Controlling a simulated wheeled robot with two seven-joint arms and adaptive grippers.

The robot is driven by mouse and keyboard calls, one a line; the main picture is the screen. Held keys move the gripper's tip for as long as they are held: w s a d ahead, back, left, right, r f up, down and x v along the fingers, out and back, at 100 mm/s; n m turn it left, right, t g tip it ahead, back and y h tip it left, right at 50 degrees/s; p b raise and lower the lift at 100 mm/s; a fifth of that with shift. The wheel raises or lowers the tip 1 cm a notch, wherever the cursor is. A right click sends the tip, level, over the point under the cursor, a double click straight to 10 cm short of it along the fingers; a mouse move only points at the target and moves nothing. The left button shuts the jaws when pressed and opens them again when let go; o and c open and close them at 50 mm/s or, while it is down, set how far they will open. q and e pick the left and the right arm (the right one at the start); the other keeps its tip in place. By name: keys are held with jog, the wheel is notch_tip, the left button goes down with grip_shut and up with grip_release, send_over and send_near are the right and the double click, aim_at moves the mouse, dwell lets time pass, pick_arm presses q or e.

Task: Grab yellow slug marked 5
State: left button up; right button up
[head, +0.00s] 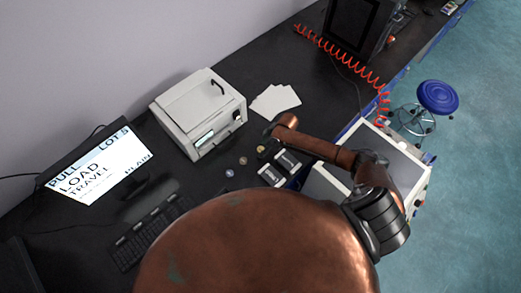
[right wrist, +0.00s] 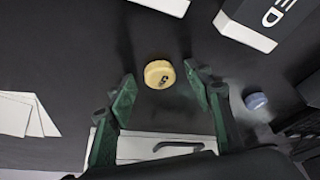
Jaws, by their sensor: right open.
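The yellow slug (right wrist: 159,74), a short round disc with a dark 5 on its top, lies flat on the black bench in the right wrist view. My left gripper is not in view.
The white machine (head: 198,112) stands behind the slugs, with white sheets (head: 275,100) beside it. Two small labelled trays (head: 271,175) sit to the right of the slugs. A monitor (head: 100,165) reading LOT 5 and a keyboard (head: 150,232) are at left.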

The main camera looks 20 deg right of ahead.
jog(key=shift+c, duration=0.6)
jog(key=c, duration=0.8)
jog(key=shift+c, duration=0.2)
jog(key=shift+r, duration=0.1)
